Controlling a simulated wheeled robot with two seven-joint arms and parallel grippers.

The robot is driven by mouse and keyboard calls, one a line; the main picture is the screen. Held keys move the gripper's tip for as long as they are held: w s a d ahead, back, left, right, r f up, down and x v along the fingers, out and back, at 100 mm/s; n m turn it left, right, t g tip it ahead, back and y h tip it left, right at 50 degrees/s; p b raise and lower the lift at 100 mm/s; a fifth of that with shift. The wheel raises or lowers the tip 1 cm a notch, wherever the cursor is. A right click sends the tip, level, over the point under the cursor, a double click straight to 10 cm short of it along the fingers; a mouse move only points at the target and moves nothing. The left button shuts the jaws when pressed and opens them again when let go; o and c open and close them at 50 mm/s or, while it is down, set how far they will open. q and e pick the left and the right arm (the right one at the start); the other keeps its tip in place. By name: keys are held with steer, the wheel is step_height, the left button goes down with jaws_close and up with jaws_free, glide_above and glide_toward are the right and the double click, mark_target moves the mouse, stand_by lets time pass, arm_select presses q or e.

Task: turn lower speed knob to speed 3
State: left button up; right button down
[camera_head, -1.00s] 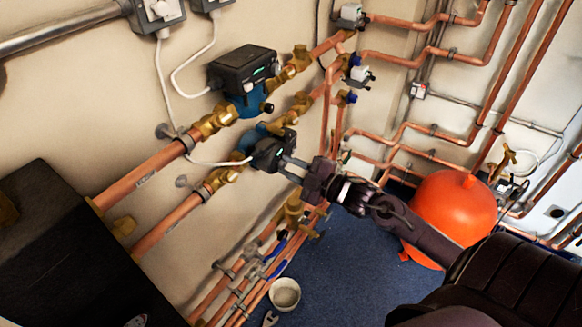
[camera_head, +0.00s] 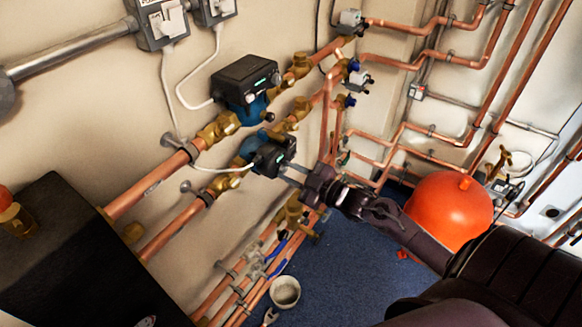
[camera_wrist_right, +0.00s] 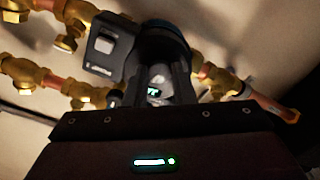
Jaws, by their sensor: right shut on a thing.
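The lower pump (camera_head: 268,158) has a dark head on a blue body and sits in the lower copper pipe run. My right gripper (camera_head: 287,171) reaches it from the right, with its fingertips at the front of the dark head. In the right wrist view the two fingers (camera_wrist_right: 160,78) are close together against the pump front (camera_wrist_right: 165,38) and shut on the speed knob. The knob itself is mostly hidden by the fingers, so its setting cannot be read. A small lit display (camera_wrist_right: 154,91) shows between the fingers. My left gripper is not in view.
The upper pump (camera_head: 245,80) is just above, with brass valves beside it. A dark cabinet (camera_head: 70,255) stands at lower left. An orange tank (camera_head: 448,208) is at right behind my arm. A white bucket (camera_head: 285,291) stands on the blue floor.

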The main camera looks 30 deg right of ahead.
steer(key=shift+m+p, duration=1.1)
steer(key=shift+m, duration=0.9)
steer(key=c, duration=1.2)
jaws_free()
steer(key=b+v, duration=0.1)
steer(key=v, duration=0.7)
steer(key=shift+b, duration=0.4)
steer(key=shift+f, duration=0.1)
